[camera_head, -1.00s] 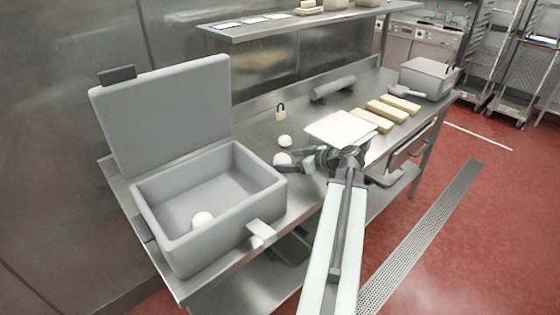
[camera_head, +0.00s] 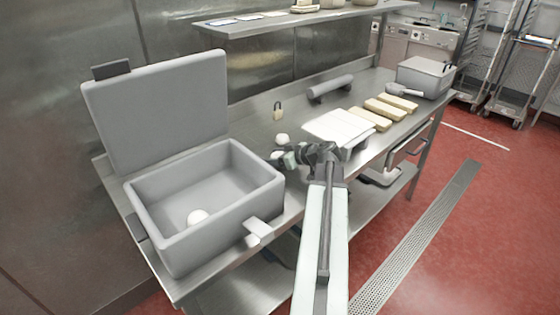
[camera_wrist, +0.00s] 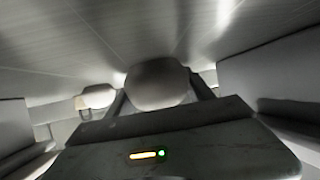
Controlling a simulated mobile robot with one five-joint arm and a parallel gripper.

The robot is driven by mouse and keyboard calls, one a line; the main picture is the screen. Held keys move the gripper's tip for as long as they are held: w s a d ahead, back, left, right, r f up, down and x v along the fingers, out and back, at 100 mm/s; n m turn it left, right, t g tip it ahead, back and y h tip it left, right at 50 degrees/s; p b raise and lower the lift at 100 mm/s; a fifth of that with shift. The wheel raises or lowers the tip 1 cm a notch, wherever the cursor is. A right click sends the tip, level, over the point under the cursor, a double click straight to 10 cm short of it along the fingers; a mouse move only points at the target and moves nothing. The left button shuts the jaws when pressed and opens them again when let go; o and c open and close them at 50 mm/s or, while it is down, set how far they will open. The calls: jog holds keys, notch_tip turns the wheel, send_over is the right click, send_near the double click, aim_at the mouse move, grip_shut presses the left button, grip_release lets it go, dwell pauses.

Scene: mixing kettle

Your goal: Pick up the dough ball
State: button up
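Two pale dough balls lie on the steel table near its middle. The farther ball (camera_head: 282,139) is in plain view, just beyond my gripper. The nearer one is mostly hidden behind my gripper (camera_head: 279,157) in the head view. In the wrist view a large pale dough ball (camera_wrist: 157,84) sits close in front, between my two dark fingers, which stand apart on either side of it. I cannot tell whether they touch it. A second ball (camera_wrist: 98,96) shows farther off to the left there. Another dough ball (camera_head: 197,217) lies inside the open grey bin.
The grey bin (camera_head: 165,247) with its lid raised stands left of my gripper. A white board (camera_head: 338,127) lies right beside my arm, with yellow blocks (camera_head: 385,108) beyond. A padlock (camera_head: 278,114) and a grey roller (camera_head: 330,88) are farther back, below a shelf (camera_head: 300,22).

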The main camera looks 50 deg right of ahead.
jog(key=shift+c, duration=0.9)
notch_tip(320, 180, up, 10)
jog(key=p, duration=1)
jog(key=shift+r, duration=0.2)
